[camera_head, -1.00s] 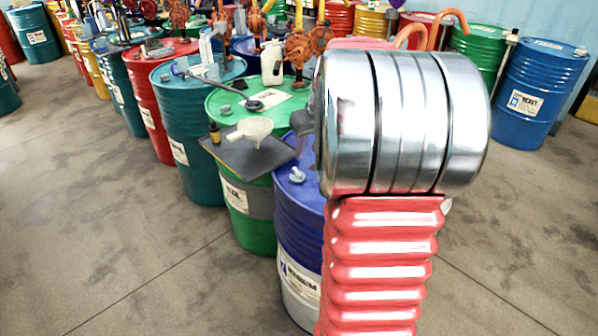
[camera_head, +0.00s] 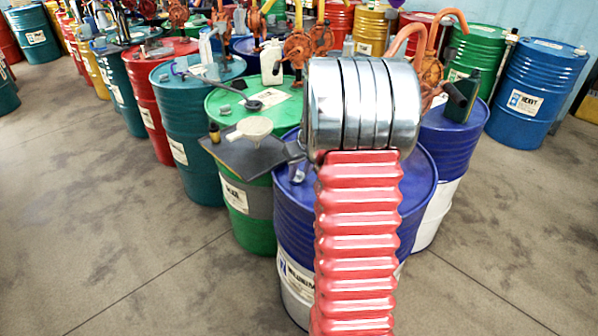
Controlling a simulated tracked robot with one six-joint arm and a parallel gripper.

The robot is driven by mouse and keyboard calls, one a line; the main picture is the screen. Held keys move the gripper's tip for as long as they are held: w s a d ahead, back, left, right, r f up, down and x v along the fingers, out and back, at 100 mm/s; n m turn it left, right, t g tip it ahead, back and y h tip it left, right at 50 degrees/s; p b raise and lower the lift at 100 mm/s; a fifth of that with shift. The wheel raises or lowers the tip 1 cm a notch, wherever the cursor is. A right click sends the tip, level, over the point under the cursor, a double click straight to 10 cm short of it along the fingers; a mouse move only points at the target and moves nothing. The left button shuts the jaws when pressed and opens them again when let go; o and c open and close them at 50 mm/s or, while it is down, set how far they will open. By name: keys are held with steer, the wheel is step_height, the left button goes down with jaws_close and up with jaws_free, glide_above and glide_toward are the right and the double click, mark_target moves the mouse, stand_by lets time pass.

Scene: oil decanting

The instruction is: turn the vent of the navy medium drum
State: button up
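The navy drum labelled MEDIUM (camera_head: 293,230) stands at the centre, blue on top with a white lower band. My arm, with a red ribbed sleeve and a silver joint, covers much of its lid. A small grey fitting, likely the vent (camera_head: 300,171), shows on the left part of the lid, close to the arm. My gripper (camera_head: 294,148) is almost wholly hidden behind the silver joint. Only a grey piece that seems part of it shows at the joint's left edge, above the fitting. Whether it touches the fitting, and its finger opening, cannot be seen.
A green drum (camera_head: 258,222) stands close on the left, bearing a dark tray (camera_head: 236,160) with a pale funnel-like piece. Another blue and white drum (camera_head: 452,140) with an orange pump stands behind right. Floor is free at the left and right front.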

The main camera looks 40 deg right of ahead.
steer(key=shift+w+f, duration=0.1)
steer(key=shift+f, duration=0.1)
steer(key=shift+c, duration=0.7)
jaws_close()
steer(key=shift+a, duration=0.1)
